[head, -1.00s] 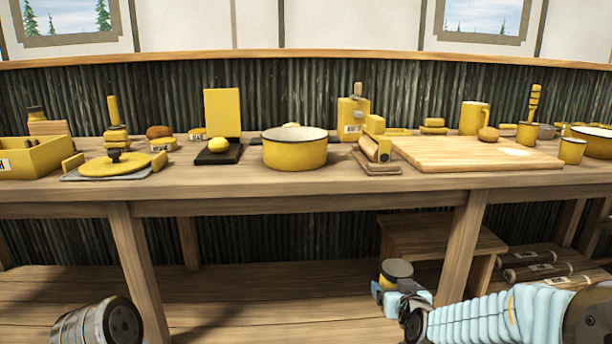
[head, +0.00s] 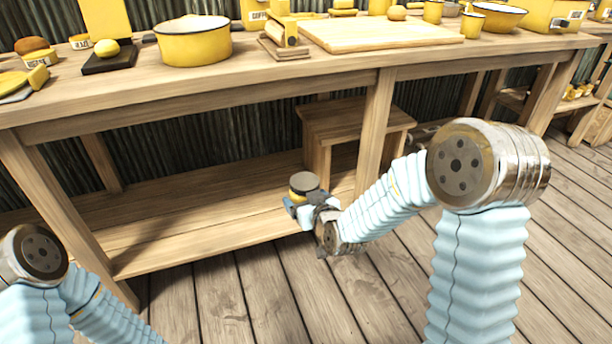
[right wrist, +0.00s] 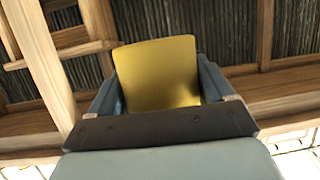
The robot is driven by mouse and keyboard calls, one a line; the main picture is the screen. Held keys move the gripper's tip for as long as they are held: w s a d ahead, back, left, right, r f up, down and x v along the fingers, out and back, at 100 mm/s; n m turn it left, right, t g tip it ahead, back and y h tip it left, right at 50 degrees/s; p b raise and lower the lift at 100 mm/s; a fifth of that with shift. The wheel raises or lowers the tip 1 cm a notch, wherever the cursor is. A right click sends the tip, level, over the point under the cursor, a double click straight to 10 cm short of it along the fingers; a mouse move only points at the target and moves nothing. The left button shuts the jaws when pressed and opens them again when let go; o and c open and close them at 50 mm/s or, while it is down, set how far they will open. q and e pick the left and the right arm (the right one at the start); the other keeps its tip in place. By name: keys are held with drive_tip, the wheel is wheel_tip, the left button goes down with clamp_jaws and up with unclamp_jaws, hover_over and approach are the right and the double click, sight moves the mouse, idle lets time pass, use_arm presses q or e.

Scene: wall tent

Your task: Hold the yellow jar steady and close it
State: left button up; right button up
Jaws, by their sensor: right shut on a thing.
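The yellow jar (head: 303,190) is held low, in front of the table's lower shelf, by my right gripper (head: 304,203). It has a round, flat grey-brown top (head: 304,181); I cannot tell whether this is a lid or the open mouth. In the right wrist view the jar's plain yellow side (right wrist: 157,73) fills the space between the two fingers of my right gripper (right wrist: 157,90), which is shut on it. My left arm shows at the lower left of the head view, but its gripper is out of frame.
The wooden table (head: 230,85) spans the view. On it stand a yellow pot (head: 194,46), a cutting board (head: 375,33) and other yellow kitchenware. Below are a lower shelf (head: 190,225) and a wooden stool (head: 355,118). The plank floor (head: 390,290) in front is clear.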

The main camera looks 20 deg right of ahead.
drive_tip(key=s+a+f+n+g+y, duration=0.3)
drive_tip(key=s+a+f+n+y, duration=0.3)
drive_tip(key=a+f, duration=0.5)
drive_tip(key=shift+s+a+f+y, duration=0.3)
drive_tip(key=shift+a+y, duration=0.2)
drive_tip(key=shift+a, duration=0.3)
